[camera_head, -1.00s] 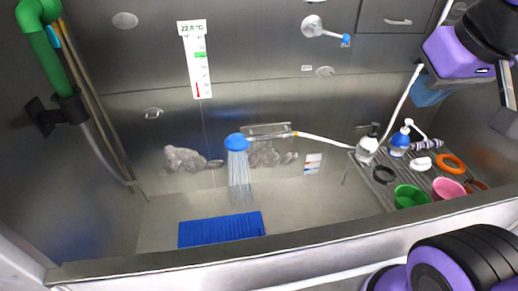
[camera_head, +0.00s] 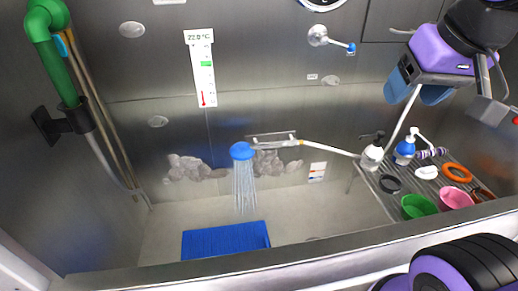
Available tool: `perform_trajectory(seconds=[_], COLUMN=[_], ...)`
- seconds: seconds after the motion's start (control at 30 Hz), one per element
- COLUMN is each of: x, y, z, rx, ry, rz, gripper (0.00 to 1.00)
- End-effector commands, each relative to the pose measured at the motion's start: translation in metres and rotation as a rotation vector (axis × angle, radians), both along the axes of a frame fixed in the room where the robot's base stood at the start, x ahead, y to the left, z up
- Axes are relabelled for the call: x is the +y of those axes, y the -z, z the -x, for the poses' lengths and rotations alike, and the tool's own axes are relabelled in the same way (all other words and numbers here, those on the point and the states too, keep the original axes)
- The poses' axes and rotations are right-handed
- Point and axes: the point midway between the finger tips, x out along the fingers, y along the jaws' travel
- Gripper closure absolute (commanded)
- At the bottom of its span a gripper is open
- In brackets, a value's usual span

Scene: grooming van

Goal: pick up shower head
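The shower head (camera_head: 242,150) has a round blue face and a white handle. It sits at a holder on the tub's back wall, with water spraying down from it. A white hose runs right from it. My gripper (camera_head: 417,92), a purple body with two blue fingers, is at the upper right.
A blue mat (camera_head: 226,240) lies in the tub. A ribbed shelf at right holds pump bottles (camera_head: 404,150), a green bowl (camera_head: 418,206), a pink bowl (camera_head: 455,197) and an orange ring (camera_head: 457,172). A green pipe (camera_head: 55,60) stands at left. The tub's front rim (camera_head: 300,255) crosses below.

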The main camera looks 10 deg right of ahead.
Motion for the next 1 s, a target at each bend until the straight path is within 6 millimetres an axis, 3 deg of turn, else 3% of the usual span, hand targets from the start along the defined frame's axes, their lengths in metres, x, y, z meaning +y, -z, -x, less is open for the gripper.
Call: perform_trajectory(seconds=[0.23, 0.47, 0.77, 1.0], x=[0.014, 0.026, 0.043, 0.055], y=[0.002, 0.018, 0.062, 0.116], z=[-0.069, -0.134, -0.219, -0.281], rx=[0.098, 0.194, 0.327, 0.436], ry=[0.183, 0.372, 0.637, 0.864], rz=[-0.146, -0.268, -0.405, -0.493], gripper=[0.42, 0.42, 0.42, 0.42])
